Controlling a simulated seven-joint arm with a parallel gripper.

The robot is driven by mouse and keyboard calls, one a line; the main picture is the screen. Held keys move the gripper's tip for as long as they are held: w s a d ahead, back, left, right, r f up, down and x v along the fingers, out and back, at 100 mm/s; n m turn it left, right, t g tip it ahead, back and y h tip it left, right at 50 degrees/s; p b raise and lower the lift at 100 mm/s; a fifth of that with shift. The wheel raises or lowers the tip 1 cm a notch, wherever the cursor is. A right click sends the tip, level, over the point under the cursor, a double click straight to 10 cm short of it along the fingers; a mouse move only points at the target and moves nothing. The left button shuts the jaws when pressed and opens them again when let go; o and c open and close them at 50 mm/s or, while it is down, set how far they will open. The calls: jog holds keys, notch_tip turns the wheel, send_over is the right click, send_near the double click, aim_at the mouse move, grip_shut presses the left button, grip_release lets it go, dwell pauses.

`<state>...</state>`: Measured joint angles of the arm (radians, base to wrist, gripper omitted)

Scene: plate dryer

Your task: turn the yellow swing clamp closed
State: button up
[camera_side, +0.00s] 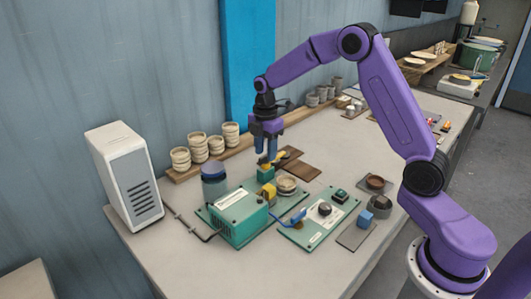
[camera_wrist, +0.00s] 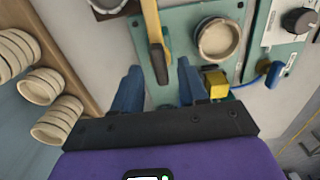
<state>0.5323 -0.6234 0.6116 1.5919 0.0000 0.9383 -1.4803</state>
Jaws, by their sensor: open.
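The yellow swing clamp (camera_side: 287,154) is a long bar above the green fixture, and its bar also shows at the top of the wrist view (camera_wrist: 152,25). Its near end is dark and lies between my fingertips in that view. My gripper (camera_side: 266,157) points down at the clamp, with its two blue fingers (camera_wrist: 158,78) apart, one on each side of the clamp's end. I cannot tell whether either finger touches it. A pale round dish (camera_wrist: 218,38) sits on the green plate beside the clamp, and also shows in the side view (camera_side: 287,185).
A dial panel (camera_side: 318,218) with a blue lever (camera_side: 298,215) lies to the right. Stacked bowls (camera_side: 197,148) line a wooden shelf behind. A white vented unit (camera_side: 125,175) stands left.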

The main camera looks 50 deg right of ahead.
jog(key=shift+f, duration=0.7)
grip_shut()
